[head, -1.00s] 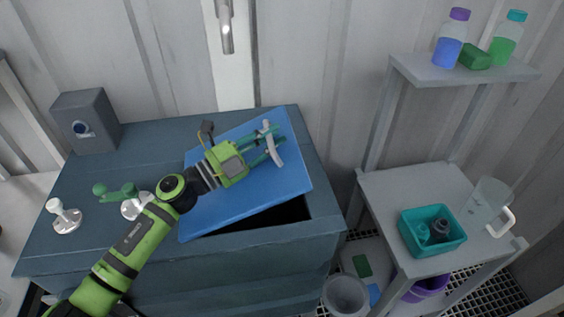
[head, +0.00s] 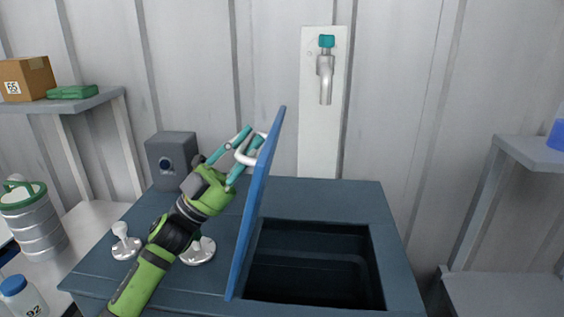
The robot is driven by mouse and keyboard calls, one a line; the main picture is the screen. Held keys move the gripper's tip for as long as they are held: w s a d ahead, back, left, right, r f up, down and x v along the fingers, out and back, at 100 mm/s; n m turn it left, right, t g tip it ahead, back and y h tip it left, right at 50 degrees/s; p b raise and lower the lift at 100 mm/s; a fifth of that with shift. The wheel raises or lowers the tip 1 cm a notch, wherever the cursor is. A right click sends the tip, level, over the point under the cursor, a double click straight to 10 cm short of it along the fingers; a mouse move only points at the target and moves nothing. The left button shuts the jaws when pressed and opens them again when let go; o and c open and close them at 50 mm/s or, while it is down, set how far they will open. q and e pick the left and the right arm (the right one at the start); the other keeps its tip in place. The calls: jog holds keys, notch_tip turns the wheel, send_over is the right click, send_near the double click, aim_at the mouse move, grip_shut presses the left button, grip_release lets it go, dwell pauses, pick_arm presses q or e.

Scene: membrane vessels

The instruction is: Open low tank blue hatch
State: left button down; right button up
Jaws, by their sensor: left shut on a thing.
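The blue hatch (head: 258,205) stands raised nearly upright on the low tank (head: 400,283), seen almost edge-on in the head view. The tank's rectangular opening (head: 315,268) is uncovered to the right of the hatch and looks dark and empty. My left gripper (head: 243,147) is on the left side of the hatch, near its upper edge. It is shut on the hatch's white handle (head: 246,156). My right gripper is not in view.
A grey box with a round dial (head: 171,160) and white knobs (head: 124,243) sit on the tank top at left. Shelves stand at left (head: 62,104) and right (head: 530,152).

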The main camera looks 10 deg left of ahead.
pick_arm(q)
jog(key=shift+w+a+b, duration=0.1)
jog(key=shift+a+b, duration=0.5)
jog(key=shift+a, duration=2.35)
jog(key=c, duration=1.1)
grip_release()
jog(key=shift+a+f, duration=0.1)
jog(key=s+a+f, duration=0.3)
jog(key=s+a, duration=0.5)
jog(key=a, duration=0.5)
jog(key=shift+s+a+f, duration=0.15)
jog(key=shift+s+f, duration=0.05)
jog(key=shift+s, duration=0.05)
